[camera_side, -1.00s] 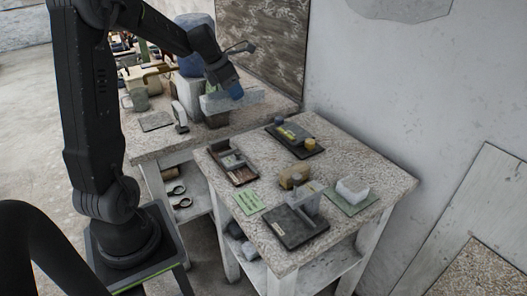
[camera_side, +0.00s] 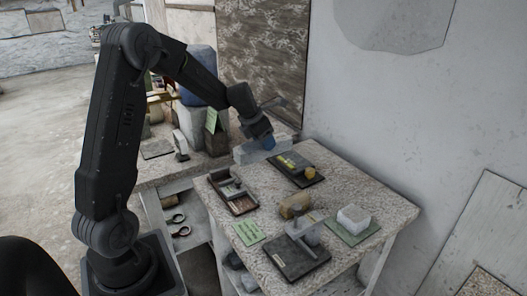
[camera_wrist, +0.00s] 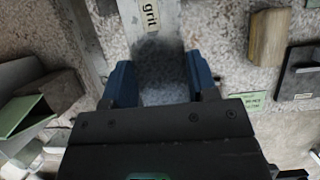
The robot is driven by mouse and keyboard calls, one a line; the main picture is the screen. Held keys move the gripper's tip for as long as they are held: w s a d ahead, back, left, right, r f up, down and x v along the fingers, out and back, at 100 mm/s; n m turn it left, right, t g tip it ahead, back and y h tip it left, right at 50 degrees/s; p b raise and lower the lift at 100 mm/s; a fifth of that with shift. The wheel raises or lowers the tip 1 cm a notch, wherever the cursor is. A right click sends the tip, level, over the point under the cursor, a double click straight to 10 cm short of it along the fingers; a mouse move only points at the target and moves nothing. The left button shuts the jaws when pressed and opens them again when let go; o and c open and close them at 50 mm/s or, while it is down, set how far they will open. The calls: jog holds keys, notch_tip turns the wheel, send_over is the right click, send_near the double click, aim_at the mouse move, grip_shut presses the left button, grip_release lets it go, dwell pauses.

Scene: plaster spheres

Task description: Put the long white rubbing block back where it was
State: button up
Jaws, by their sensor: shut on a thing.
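The long white rubbing block (camera_side: 247,154) is pale grey-white and lies roughly level in my gripper (camera_side: 268,142). My gripper's blue fingers are shut on it. In the side view the block hangs over the back left edge of the near table (camera_side: 385,190), with air beneath it. In the wrist view the two blue fingers (camera_wrist: 160,82) stand on either side of a grey speckled surface, and a pale strip marked "grit" runs up from between them. The block's far end is hard to make out there.
On the near table are a black tray with a yellow thing (camera_side: 310,172), a brown tray (camera_side: 242,207), a tan block (camera_side: 294,206), a white block (camera_side: 352,217) on a green mat, a dark tray (camera_side: 292,268) with a grey piece, and a green card (camera_side: 249,233). A wall stands behind.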

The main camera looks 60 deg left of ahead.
aim_at(263, 154)
jog(key=shift+w+f, duration=0.1)
jog(key=shift+f, duration=1.85)
jog(key=shift+f, duration=0.55)
jog(key=o, duration=1.1)
jog(key=shift+f, duration=0.1)
jog(key=shift+o, duration=0.2)
